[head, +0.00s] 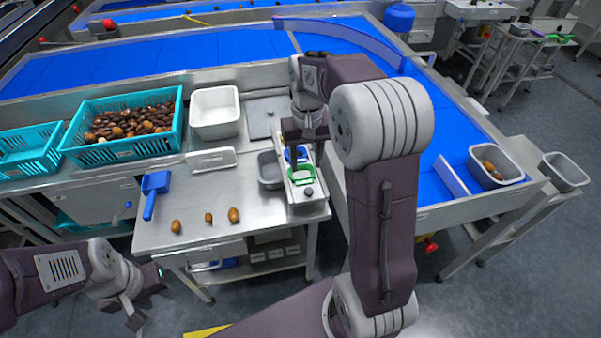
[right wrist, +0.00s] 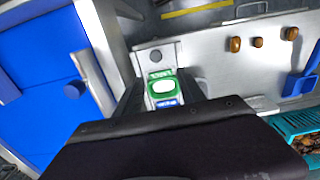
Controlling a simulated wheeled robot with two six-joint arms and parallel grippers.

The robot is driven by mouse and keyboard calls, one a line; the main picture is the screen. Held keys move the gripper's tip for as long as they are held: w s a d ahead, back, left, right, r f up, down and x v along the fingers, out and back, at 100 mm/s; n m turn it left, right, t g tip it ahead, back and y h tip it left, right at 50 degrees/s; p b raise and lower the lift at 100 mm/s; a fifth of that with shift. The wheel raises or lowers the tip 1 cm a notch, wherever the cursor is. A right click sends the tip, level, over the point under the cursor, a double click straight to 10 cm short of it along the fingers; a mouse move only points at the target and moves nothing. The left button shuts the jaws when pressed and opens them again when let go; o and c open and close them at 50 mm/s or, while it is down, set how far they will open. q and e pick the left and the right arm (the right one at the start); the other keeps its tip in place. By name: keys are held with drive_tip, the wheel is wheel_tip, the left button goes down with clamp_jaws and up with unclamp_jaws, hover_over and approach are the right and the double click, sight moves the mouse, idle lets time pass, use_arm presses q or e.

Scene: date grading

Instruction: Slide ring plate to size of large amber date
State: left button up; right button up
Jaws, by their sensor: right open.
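Three dates lie in a loose row on the steel table. The one nearest the gauge, a large amber-brown date (head: 234,215), looks biggest; it also shows in the right wrist view (right wrist: 235,44). A green ring plate (head: 302,174) with a pale oval opening lies on a narrow light gauge board (head: 306,199), beside a blue plate (head: 297,153). In the right wrist view the green plate (right wrist: 159,76) lies between the fingers of my right gripper (right wrist: 163,93), which is open. Contact cannot be told. My left gripper (head: 147,296) is low at left, away from the table; its jaws are unclear.
A grey tub (head: 269,169) stands just left of the gauge board. A blue scoop (head: 153,190) lies at the table's left. A teal crate (head: 124,153) of dates and a white bin (head: 215,112) stand behind. The table's front middle is mostly clear.

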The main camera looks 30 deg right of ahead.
sight(309, 190)
drive_tip(key=f, duration=0.3)
drive_tip(key=s+f+b, duration=0.1)
drive_tip(key=f, duration=0.5)
drive_tip(key=shift+s+f+b, duration=0.1)
drive_tip(key=shift+s+b, duration=0.25)
drive_tip(key=shift+s, duration=0.05)
use_arm(q)
drive_tip(key=shift+s+a+f, duration=0.1)
drive_tip(key=shift+s+f, duration=0.55)
drive_tip(key=shift+f, duration=0.35)
use_arm(e)
drive_tip(key=shift+d, duration=0.1)
clamp_jaws()
